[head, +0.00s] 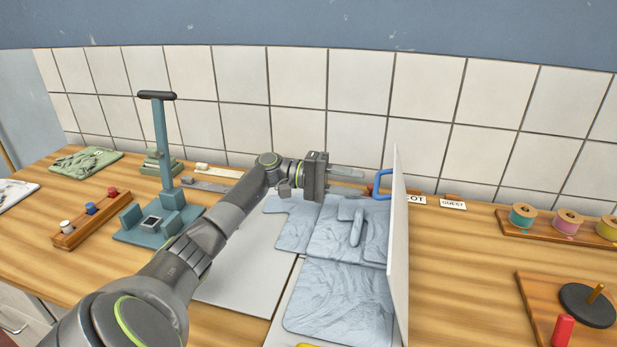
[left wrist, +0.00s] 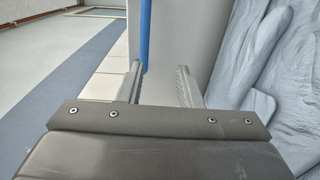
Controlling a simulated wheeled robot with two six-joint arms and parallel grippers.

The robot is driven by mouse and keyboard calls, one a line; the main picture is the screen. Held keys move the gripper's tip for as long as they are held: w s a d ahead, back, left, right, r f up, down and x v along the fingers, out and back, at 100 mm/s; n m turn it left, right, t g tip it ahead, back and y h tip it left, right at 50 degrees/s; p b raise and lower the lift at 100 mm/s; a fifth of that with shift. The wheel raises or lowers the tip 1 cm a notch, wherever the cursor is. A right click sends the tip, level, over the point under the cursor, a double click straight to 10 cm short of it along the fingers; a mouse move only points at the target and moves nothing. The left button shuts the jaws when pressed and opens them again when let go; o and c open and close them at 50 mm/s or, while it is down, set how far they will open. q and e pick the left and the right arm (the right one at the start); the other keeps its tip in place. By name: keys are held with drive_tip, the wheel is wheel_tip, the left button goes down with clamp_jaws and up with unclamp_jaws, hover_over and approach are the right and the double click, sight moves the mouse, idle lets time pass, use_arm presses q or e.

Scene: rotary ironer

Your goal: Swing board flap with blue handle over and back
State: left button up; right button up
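The white board flap (head: 399,240) stands upright, seen nearly edge-on, at the right side of the board with the grey-blue cloth (head: 340,290). Its blue handle (head: 381,184) sticks out to the left near the far top. In the left wrist view the blue handle (left wrist: 145,35) is a vertical bar just beyond the fingertips. My left gripper (head: 362,180) is open, its two fingers pointing right at the handle. Whether they touch it I cannot tell. The left wrist view shows the fingers (left wrist: 160,80) apart with nothing clearly held. My right gripper is not in view.
A bare pale panel (head: 240,270) lies left of the cloth. A teal press stand (head: 165,150) and a peg rack (head: 90,218) stand further left. Label cards (head: 453,204) and a thread-spool rack (head: 540,229) are at the right. Wood counter (head: 455,280) is clear right of the flap.

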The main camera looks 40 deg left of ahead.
use_arm(q)
drive_tip(key=b+v, duration=0.3)
drive_tip(key=v, duration=1.1)
drive_tip(key=shift+a+r, duration=0.15)
drive_tip(key=shift+r, duration=0.1)
drive_tip(key=shift+s, duration=0.15)
